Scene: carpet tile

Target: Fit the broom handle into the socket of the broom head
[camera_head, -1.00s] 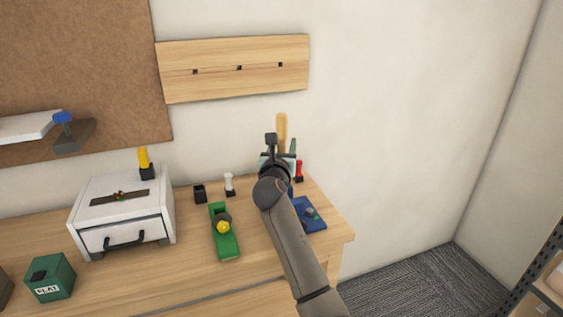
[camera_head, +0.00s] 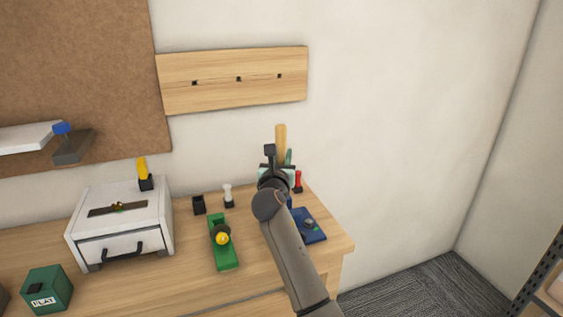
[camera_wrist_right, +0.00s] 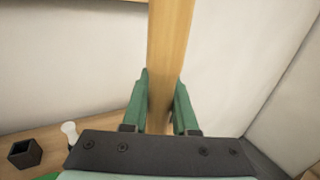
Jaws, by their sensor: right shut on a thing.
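The broom handle, a light wooden bar (camera_head: 281,138), stands roughly upright at the back right of the workbench. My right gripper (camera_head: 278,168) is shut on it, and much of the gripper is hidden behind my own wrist. In the right wrist view the handle (camera_wrist_right: 170,50) runs up between the two green fingers (camera_wrist_right: 162,105). Its lower end is hidden. I cannot clearly make out a broom head or its socket; the bench area behind my right arm is covered. My left gripper is not in view.
On the workbench (camera_head: 180,280) are a white drawer box (camera_head: 122,225), a green block with a yellow knob (camera_head: 224,250), a black cup (camera_head: 199,205), a white peg (camera_head: 228,195), a red-handled item (camera_head: 298,181) and a blue plate (camera_head: 310,228).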

